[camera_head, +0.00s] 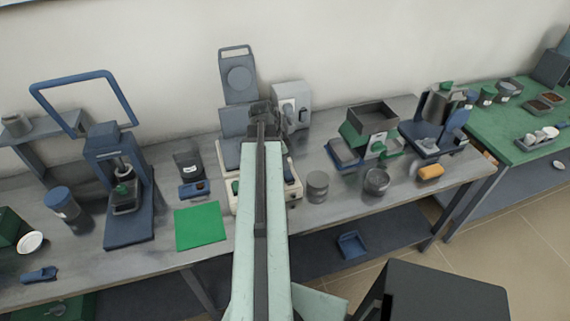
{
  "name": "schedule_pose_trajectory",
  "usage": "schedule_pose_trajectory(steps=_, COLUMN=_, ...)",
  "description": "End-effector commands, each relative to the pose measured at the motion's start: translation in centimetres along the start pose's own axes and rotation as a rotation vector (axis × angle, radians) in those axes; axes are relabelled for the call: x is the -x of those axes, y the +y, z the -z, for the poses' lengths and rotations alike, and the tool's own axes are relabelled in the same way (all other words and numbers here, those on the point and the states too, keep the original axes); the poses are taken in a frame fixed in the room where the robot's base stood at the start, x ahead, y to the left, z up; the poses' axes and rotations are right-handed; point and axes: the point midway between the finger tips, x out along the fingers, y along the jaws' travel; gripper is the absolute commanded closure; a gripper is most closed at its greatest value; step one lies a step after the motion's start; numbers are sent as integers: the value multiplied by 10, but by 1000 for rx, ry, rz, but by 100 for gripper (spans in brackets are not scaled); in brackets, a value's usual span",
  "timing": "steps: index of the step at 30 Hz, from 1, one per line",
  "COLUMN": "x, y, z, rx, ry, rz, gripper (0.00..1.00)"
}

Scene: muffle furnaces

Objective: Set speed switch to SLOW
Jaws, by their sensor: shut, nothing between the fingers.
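A beige machine base (293,190) stands on the grey bench, with a grey upright (240,82) behind it. My pale green arm reaches over its middle and hides much of its front. I cannot tell which is the speed switch or read any SLOW mark. My gripper (261,118) is at the far end of the arm, in front of the upright. It is dark, small and shut, with nothing in it; I cannot tell whether it touches the machine.
A light grey box (292,103) stands right of the upright. A green mat (201,226) lies left of the base. A grey cylinder (317,186) and a round metal container (376,182) stand to the right. A blue press (125,190) stands at left.

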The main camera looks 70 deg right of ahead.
Motion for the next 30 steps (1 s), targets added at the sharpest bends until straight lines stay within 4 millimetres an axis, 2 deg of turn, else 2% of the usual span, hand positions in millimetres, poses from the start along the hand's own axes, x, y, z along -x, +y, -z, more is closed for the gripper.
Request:
schedule_pose_trajectory(steps=1, x=19, y=-2, z=5, rx=1, ry=0, rz=0, gripper=100)
schedule_pose_trajectory(steps=9, x=81, y=-14, z=9, rx=-1, ry=0, rz=-1, gripper=100)
schedule_pose_trajectory(steps=13, x=106, y=-20, z=9, rx=-1, ry=0, rz=-1, gripper=100)
schedule_pose_trajectory(steps=17, x=116, y=-23, z=6, rx=-1, ry=0, rz=-1, gripper=100)
schedule_pose_trajectory(steps=30, x=114, y=-23, z=4, rx=1, ry=0, rz=0, gripper=100)
